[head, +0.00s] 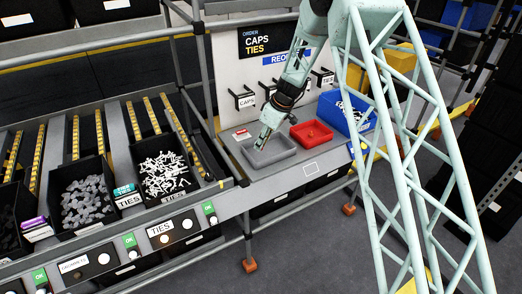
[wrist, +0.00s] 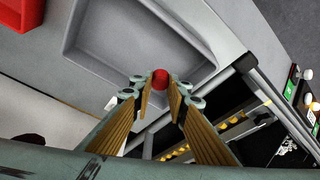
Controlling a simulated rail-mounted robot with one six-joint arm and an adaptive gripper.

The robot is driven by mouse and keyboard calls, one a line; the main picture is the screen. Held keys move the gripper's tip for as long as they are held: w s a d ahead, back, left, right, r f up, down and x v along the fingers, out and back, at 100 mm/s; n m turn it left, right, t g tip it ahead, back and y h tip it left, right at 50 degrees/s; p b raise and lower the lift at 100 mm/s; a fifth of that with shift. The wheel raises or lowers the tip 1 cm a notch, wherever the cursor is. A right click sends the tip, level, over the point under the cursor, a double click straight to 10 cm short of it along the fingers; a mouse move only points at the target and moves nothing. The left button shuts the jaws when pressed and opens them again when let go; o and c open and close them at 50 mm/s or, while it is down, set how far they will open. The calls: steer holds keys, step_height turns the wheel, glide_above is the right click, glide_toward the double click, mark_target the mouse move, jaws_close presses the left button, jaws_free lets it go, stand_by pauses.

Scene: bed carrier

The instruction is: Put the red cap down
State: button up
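The red cap (wrist: 160,79) shows in the wrist view between the tips of my gripper (wrist: 160,88), with a finger pad against each side. My gripper is shut on it. In the head view my gripper (head: 262,142) points down at the left part of the grey tray (head: 284,158), and the cap cannot be made out there. In the wrist view the grey tray (wrist: 100,62) lies beyond the cap. Whether the cap touches the tray floor, I cannot tell.
A red tray (head: 322,143) stands right of the grey tray; its corner shows in the wrist view (wrist: 20,12). Farther right is a blue bin (head: 361,124) with white parts. Black bins of white (head: 165,175) and grey parts (head: 88,200) stand left.

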mark_target(261, 156)
steer(key=shift+f, duration=1.75)
steer(key=shift+f+b, duration=0.2)
steer(key=shift+b, duration=0.3)
steer(key=o, duration=0.6)
steer(key=shift+o, duration=0.2)
steer(key=shift+r+p, duration=0.25)
steer(key=shift+p, duration=0.05)
steer(key=v, duration=1.2)
steer(key=shift+p, duration=0.4)
steer(key=shift+r, duration=0.15)
